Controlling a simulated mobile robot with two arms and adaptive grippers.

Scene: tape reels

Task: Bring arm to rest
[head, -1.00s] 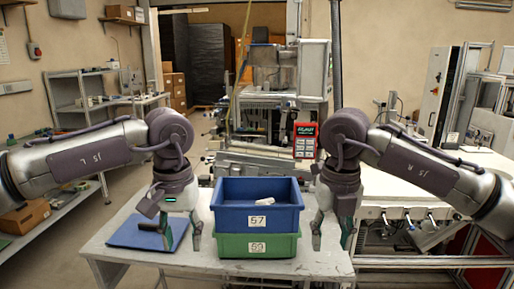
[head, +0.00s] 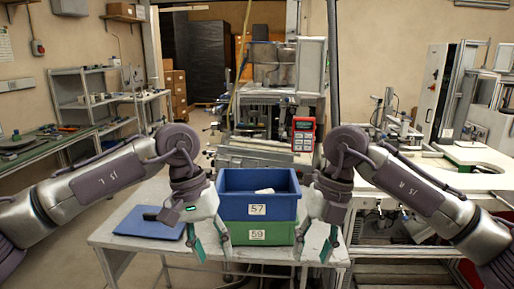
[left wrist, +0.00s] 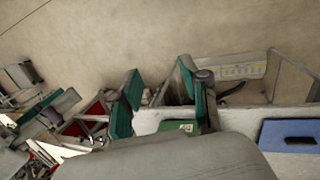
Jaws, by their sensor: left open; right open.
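A blue bin (head: 234,209) labelled 57 sits stacked on a green bin (head: 275,252) labelled 59 on the grey table. A small white item (head: 264,191) shows inside the blue bin. My left gripper (head: 210,244) is open and empty, pointing down in front of the stack's left side. Its two teal fingers also show apart in the left wrist view (left wrist: 157,95). My right gripper (head: 315,243) is open and empty, pointing down at the stack's right side. Its hand partly hides the bins' right edge.
A white workbench (head: 440,178) is at the right, and shelves (head: 90,100) stand at the back left.

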